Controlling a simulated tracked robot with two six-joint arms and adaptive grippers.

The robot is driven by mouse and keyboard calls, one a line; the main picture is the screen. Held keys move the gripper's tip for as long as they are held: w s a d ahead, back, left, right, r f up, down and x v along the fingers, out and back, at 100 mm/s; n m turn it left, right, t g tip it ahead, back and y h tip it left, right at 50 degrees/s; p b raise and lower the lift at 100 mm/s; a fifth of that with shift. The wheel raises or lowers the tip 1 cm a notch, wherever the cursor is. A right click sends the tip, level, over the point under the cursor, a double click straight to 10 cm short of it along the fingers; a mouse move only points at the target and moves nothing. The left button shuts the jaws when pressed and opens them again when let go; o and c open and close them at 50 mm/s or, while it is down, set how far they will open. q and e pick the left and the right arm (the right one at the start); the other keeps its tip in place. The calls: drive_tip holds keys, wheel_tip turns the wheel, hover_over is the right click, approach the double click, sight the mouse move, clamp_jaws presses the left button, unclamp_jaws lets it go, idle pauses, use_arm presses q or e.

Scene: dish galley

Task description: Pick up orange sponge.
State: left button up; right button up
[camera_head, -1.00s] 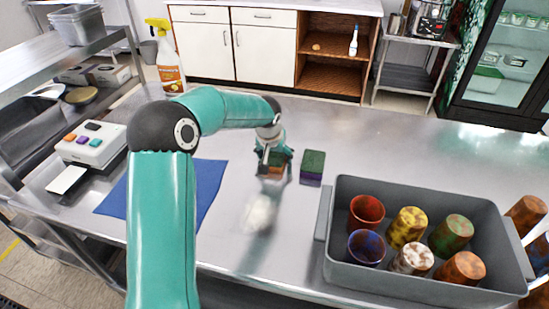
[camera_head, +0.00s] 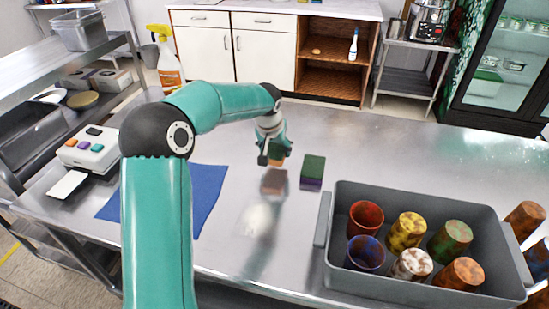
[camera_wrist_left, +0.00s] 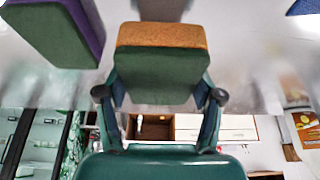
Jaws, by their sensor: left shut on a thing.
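The orange sponge (camera_head: 277,161) has a dark green scouring layer on top. My left gripper (camera_head: 274,151) is shut on it and holds it a little above the steel counter, with its reflection below. In the left wrist view the sponge (camera_wrist_left: 160,36) sits between the two fingers (camera_wrist_left: 160,95), orange side toward the counter. My right gripper is not in view.
A purple sponge with a green top (camera_head: 312,172) stands on the counter just right of the held one. A grey bin (camera_head: 326,235) with several cups is at front right. A blue mat (camera_head: 207,190) and a white button box (camera_head: 88,150) lie left.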

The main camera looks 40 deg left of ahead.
sight(275, 146)
use_arm(q)
wheel_tip(275, 146, up, 16)
drive_tip(key=p, duration=0.1)
drive_tip(key=shift+f, duration=0.2)
